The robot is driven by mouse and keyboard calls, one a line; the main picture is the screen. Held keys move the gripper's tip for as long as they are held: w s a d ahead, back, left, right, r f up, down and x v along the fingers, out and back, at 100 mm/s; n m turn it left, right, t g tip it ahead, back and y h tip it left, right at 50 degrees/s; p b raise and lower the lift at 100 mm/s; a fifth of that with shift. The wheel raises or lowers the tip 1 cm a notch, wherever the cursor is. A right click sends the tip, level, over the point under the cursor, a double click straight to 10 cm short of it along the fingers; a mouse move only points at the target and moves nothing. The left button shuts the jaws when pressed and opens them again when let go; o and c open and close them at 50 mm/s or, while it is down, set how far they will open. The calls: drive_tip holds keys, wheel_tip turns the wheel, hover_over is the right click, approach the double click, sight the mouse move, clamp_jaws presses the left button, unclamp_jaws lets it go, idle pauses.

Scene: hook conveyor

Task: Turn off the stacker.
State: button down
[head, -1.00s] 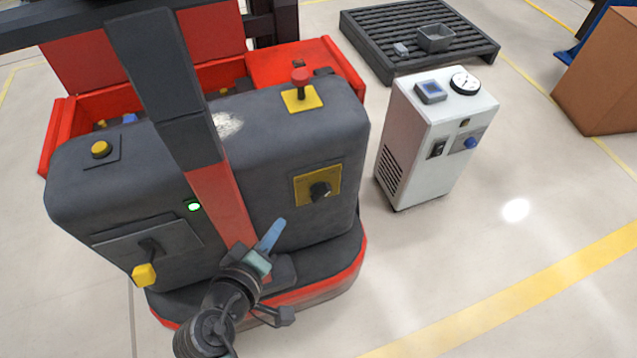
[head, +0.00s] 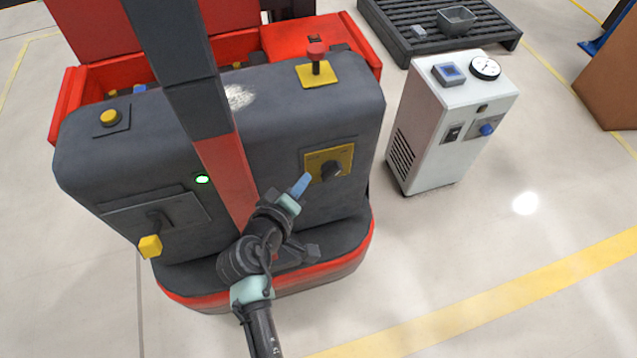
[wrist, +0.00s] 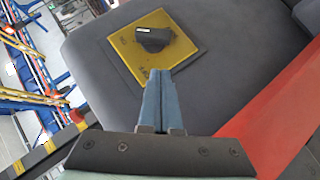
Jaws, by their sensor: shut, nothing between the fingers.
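The stacker (head: 240,130) is a dark grey machine with a red base edge and a dark and red mast bar in front. A black rotary switch (head: 331,169) sits on a yellow plate (head: 343,155) on its right front face. In the wrist view the knob (wrist: 155,39) lies on the yellow plate (wrist: 135,66), just beyond my fingertips. My gripper (head: 303,183) is shut and empty, with its blue fingers just left of and below the knob. In the wrist view the fingertips (wrist: 159,76) appear over the plate's lower edge. A green light (head: 202,179) is lit on the stacker.
A white cabinet (head: 440,130) stands right. A dark pallet (head: 400,40) lies behind it.

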sight(324, 176)
drive_tip(key=shift+w+d+f, duration=0.6)
drive_tip(key=shift+d+f, duration=0.25)
drive_tip(key=shift+w+d+f, duration=0.55)
drive_tip(key=shift+d+f, duration=0.25)
drive_tip(key=shift+f+b, duration=0.1)
drive_tip(key=shift+b, duration=0.35)
drive_tip(key=shift+f+b, duration=0.1)
drive_tip(key=shift+b, duration=0.25)
